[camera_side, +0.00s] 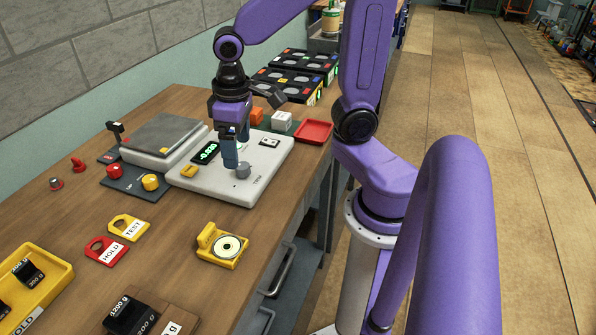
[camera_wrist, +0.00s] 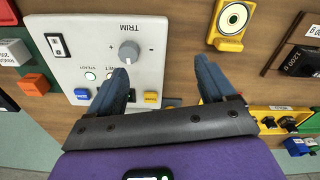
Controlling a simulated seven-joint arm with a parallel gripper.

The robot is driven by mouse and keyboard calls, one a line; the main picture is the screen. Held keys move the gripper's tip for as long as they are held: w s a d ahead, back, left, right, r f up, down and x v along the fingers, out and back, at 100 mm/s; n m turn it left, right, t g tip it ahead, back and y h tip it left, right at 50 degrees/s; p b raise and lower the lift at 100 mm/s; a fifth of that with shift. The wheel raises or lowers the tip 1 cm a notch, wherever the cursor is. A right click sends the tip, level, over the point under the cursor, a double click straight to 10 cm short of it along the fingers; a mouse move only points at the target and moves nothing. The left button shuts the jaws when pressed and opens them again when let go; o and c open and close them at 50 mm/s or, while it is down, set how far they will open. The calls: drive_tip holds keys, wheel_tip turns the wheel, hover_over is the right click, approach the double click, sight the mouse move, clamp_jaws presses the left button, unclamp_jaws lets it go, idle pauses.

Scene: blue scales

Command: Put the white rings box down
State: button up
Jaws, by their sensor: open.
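A small white box (camera_side: 281,121) stands on the bench behind the scale panel, between an orange block and the red tray; no lettering on it is readable. A white-topped box (camera_wrist: 14,52) at the left edge of the wrist view appears to be the same one. My gripper (camera_side: 232,160) is apart from it, nearer the camera, low over the light-grey panel by the grey knob. In the wrist view my gripper (camera_wrist: 161,65) has its two blue fingers spread with nothing between them.
The panel (camera_side: 217,189) carries a grey TRIM knob (camera_wrist: 129,52), a lit display and buttons. The red tray (camera_side: 313,131) and orange block (camera_side: 259,115) flank the white box. Black trays (camera_side: 285,83) lie behind. A yellow holder (camera_side: 222,248) and HOLD and TEST tags lie in front.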

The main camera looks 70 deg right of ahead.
drive_tip(key=s+a+n, duration=0.3)
drive_tip(key=s+n, duration=0.6)
drive_tip(key=s, duration=0.5)
drive_tip(key=shift+s+a+f+n, duration=0.3)
drive_tip(key=shift+a+f+n, duration=0.05)
drive_tip(key=shift+n, duration=0.05)
idle(0.4)
